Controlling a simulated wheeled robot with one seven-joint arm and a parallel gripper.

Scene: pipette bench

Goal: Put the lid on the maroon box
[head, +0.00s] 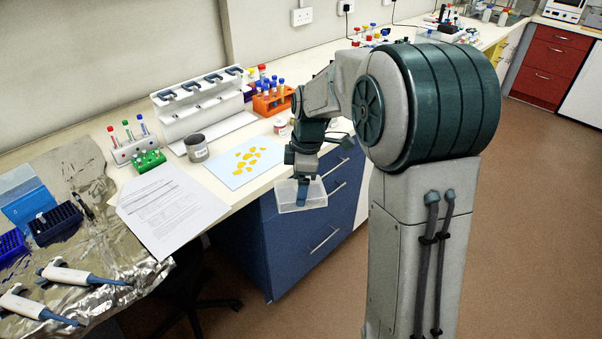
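My gripper (302,196) is beyond the front edge of the bench, in front of the blue drawers. It is shut on a clear, shallow, box-shaped lid (287,197), which hangs in the air below it. The fingertips are partly hidden by the lid and wrist. I cannot make out a maroon box in this view. On the foil at the left are a dark blue tip box (55,224) with a raised blue lid (25,203) and another blue box (11,246), cut by the frame edge.
Pipettes (70,275) lie on the foil. A printed sheet (170,208) overhangs the bench edge. A light blue sheet with yellow pieces (244,164), a grey mug (196,148), an orange tube rack (272,101) and a white pipette stand (205,112) are on the bench. A chair (190,285) is below.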

